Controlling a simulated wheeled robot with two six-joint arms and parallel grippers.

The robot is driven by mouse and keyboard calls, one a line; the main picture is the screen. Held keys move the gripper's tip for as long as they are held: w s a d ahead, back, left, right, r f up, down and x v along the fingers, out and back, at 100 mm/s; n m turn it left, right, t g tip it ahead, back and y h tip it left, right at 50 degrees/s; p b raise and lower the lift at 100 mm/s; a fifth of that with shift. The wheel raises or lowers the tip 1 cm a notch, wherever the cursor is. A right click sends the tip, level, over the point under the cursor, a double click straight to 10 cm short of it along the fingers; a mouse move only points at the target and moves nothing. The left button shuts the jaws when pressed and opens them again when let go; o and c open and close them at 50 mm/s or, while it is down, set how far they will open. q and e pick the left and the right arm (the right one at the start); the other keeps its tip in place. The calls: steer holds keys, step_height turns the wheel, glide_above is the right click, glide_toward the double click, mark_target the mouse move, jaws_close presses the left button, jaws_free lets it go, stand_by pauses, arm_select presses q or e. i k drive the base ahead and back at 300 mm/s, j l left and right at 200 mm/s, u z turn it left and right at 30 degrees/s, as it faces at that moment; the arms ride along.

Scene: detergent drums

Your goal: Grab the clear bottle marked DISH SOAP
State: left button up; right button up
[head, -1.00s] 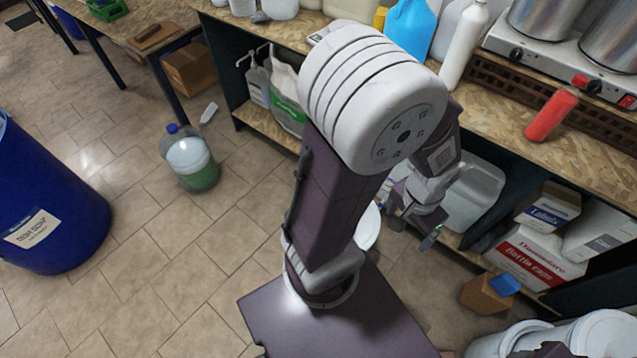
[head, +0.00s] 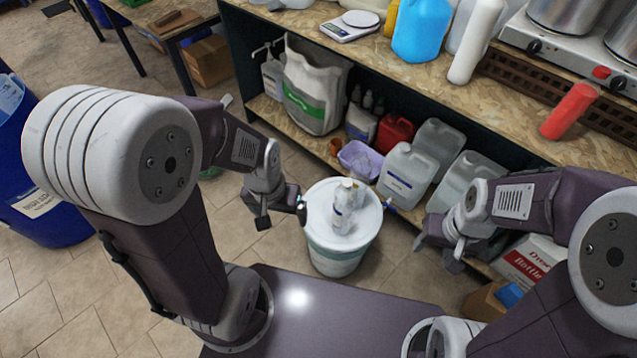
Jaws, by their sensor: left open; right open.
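A small clear bottle (head: 342,210) with a white cap and pale label stands upright on the white lid of a round drum (head: 338,262). Its label is too small to read here, so I cannot confirm that it says DISH SOAP. My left gripper (head: 282,214) is open and empty, just left of the drum lid and apart from the bottle. My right gripper (head: 437,252) is open and empty, right of the drum and further from the bottle.
A workbench (head: 400,82) crosses the back, holding a blue jug (head: 422,30) and red bottle (head: 570,110). Its lower shelf holds jerrycans (head: 407,178), a purple tub (head: 360,160) and a white-green bag (head: 313,95). A blue drum (head: 45,225) stands at left.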

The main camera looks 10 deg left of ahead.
mark_target(361, 166)
steer(key=i+j+z, duration=0.15)
steer(key=j, duration=0.35)
steer(key=i+j+z, duration=0.15)
steer(key=j, duration=0.35)
steer(key=j+z, duration=0.1)
steer(key=j, duration=0.4)
